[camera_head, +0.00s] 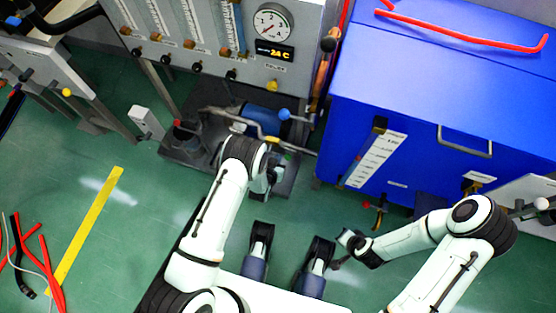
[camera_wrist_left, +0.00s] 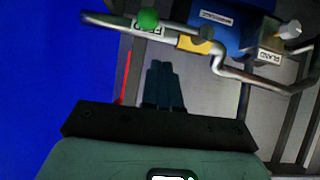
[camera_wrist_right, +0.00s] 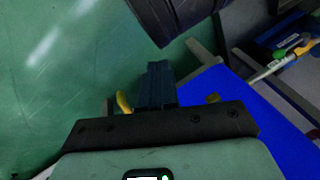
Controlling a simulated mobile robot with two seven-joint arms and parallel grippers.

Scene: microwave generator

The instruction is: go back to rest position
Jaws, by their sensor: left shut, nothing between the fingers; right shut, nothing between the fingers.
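My left gripper (camera_head: 273,184) is shut and empty. In the head view it hangs past the bent left arm, in front of the pump unit on the floor. In the left wrist view its closed fingers (camera_wrist_left: 162,75) point toward a metal pipe (camera_wrist_left: 150,25) and show nothing between them. My right gripper (camera_head: 345,240) is shut and empty, low in front of the blue tank, with the forearm reaching left from the elbow. Its closed fingers (camera_wrist_right: 156,80) show in the right wrist view over the green floor.
A grey panel with a gauge (camera_head: 272,25) is at the back. The pump unit (camera_head: 190,150) sits below it. A yellow strip (camera_head: 85,230) and red cables lie on open floor at left.

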